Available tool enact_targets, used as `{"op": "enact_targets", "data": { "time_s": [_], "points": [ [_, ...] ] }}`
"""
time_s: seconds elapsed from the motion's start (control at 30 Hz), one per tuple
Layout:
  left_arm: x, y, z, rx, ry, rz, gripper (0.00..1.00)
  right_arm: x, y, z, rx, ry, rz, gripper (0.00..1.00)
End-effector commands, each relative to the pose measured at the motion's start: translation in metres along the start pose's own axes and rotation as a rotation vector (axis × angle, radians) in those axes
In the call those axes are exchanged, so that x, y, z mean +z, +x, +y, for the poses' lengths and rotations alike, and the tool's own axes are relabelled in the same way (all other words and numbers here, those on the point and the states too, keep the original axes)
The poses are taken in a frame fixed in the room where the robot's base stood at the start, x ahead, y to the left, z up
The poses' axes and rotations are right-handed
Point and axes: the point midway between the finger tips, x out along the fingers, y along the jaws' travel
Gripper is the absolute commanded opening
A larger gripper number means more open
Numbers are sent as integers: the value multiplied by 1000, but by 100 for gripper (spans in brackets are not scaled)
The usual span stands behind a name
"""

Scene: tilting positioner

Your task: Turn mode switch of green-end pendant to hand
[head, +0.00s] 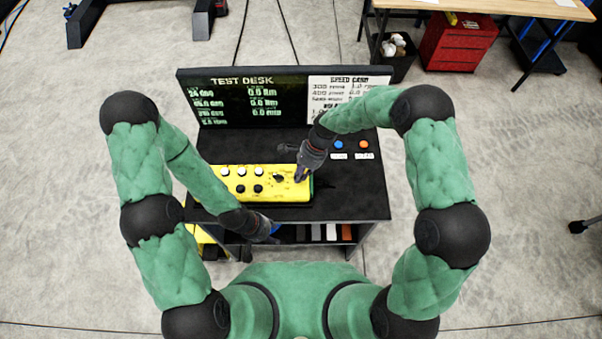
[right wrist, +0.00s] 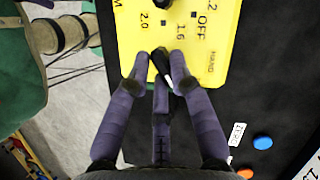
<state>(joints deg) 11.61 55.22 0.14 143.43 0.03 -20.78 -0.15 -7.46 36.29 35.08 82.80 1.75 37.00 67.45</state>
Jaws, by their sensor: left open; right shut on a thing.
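The yellow pendant (head: 240,192) lies on the desk, with white and black buttons and a black dial (head: 278,177). A strip of green (head: 313,187) shows at its right end. My right gripper (head: 301,174) is over that end, pointing down. In the right wrist view its purple fingers (right wrist: 163,58) are shut on a small black switch knob (right wrist: 164,68) on the pendant face (right wrist: 222,18). The labels OFF and HAND are beside it. The fingers cover most of the knob, so I cannot tell its setting. My left gripper (head: 272,232) is open and empty at the desk's front edge.
The black desk (head: 355,200) has a screen panel (head: 245,100) at the back. Blue (head: 338,145) and orange (head: 364,145) buttons sit right of the pendant. The desktop's right front is clear. A shelf with small coloured items lies below. A red cabinet (head: 455,45) stands behind.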

Motion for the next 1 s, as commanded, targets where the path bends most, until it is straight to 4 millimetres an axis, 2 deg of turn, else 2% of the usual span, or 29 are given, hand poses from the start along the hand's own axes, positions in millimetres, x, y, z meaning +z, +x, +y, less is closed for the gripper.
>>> {"op": "enact_targets", "data": {
  "time_s": [0.37,1.0],
  "points": [
    [0,9,-3,0,0,0,46,-1,2,-2,68,-163,0,0],
    [-1,31,-11,0,0,0,46,-2,0,-6,290,-702,1,0]
  ]
}}
